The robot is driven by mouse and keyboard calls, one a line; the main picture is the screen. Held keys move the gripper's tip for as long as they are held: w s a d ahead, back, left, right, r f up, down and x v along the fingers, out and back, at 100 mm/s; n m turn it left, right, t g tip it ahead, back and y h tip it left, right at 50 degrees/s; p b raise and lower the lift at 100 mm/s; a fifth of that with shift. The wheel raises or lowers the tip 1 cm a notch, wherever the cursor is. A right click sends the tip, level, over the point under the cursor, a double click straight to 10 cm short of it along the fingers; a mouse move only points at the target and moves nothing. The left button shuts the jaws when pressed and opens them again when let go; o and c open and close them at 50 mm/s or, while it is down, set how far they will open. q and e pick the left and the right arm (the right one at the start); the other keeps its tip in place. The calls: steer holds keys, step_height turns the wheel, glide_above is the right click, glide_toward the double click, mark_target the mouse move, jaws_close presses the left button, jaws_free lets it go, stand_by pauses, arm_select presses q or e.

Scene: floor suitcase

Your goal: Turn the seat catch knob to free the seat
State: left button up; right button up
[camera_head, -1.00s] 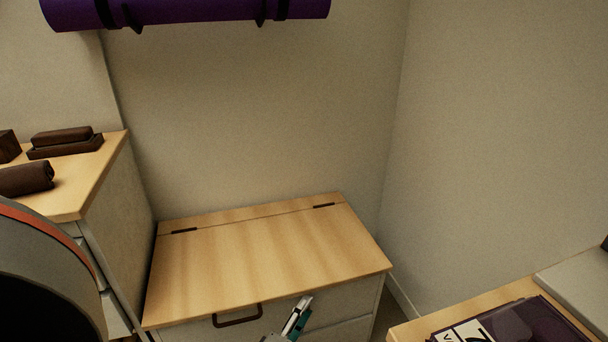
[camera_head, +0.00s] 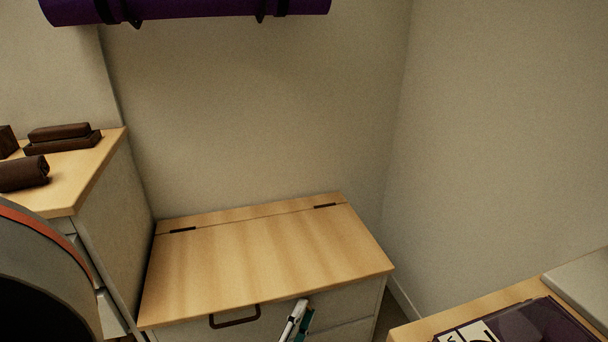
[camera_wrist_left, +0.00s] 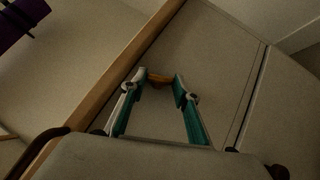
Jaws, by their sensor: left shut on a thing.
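The seat (camera_head: 265,250) is a light wooden lid, closed flat on a pale cabinet, with two dark hinges along its back. The seat catch knob (camera_wrist_left: 158,79) is a small orange-brown piece on the pale cabinet front, seen in the left wrist view. My left gripper (camera_head: 302,308), with teal and white fingers, is at the cabinet front just below the lid's front edge. Its fingertips are shut on the knob, one on each side. The knob is hidden in the head view. My right gripper is in neither view.
A dark handle (camera_head: 235,317) sits on the cabinet front, left of my left gripper. A taller cabinet (camera_head: 110,210) with brown items stands at the left. A wooden surface (camera_head: 420,327) is at the lower right. A purple roll (camera_head: 190,8) hangs on the wall above.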

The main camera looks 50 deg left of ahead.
arm_select(q)
steer(key=shift+w+f+n+t+y, duration=0.15)
steer(key=shift+n+t+y, duration=0.25)
steer(key=shift+n+y, duration=0.6)
steer(key=shift+n, duration=0.4)
steer(key=o, duration=1.1)
steer(key=v, duration=0.7)
steer(key=shift+s+d, duration=0.15)
steer(key=shift+s, duration=0.15)
steer(key=shift+f, duration=0.1)
